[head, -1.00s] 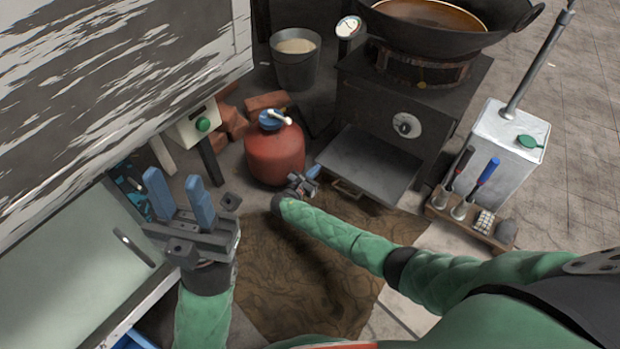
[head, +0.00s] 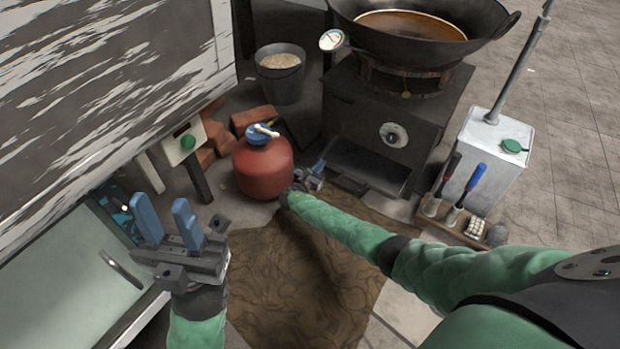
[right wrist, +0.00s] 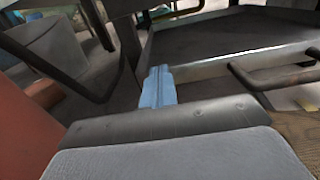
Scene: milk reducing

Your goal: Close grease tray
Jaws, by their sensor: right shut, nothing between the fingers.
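The grease tray (head: 372,168) is a dark metal drawer low in the front of the black stove. In the head view it sticks out a little, with its handle (head: 347,184) at the front. In the right wrist view the tray (right wrist: 240,36) lies beyond the fingers, with its bar handle (right wrist: 275,78) to the right. My right gripper (head: 318,167) is shut and empty at the tray's front left corner; its blue fingers (right wrist: 158,88) look very close to the front, contact unclear. My left gripper (head: 165,218) is open and empty at the left, away from the stove.
A red gas cylinder (head: 263,166) stands just left of my right gripper. A wok (head: 425,28) sits on the stove (head: 395,105). A bucket (head: 281,75) and bricks are behind left. A tool rack (head: 462,217) and metal canister (head: 490,150) stand right.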

